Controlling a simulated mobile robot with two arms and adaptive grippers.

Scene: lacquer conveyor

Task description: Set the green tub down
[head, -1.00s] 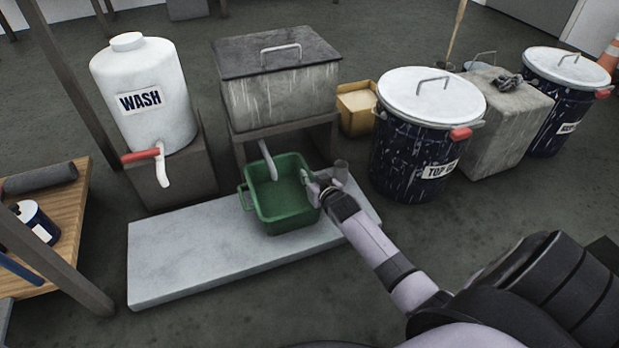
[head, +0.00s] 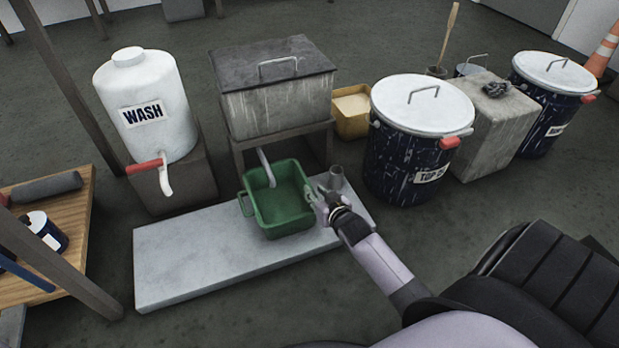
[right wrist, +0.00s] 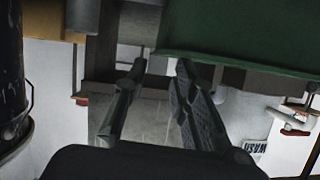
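The green tub (head: 280,220) sits upright on the pale stone slab (head: 190,258), below the spout (head: 267,167) of the grey lidded tank. My right gripper (head: 318,196) is at the tub's right side, close to its rim. In the right wrist view, its two fingers (right wrist: 160,62) stand apart with nothing between them. The green tub also shows there (right wrist: 240,35), beyond the fingertips at the upper right. Whether a finger still touches the tub is hard to tell. My left gripper is not in view.
A white WASH tank (head: 150,110) stands at the left, and the grey lidded tank (head: 275,100) behind the tub. A dark lidded drum (head: 405,160) stands further right. The slab's left part is clear.

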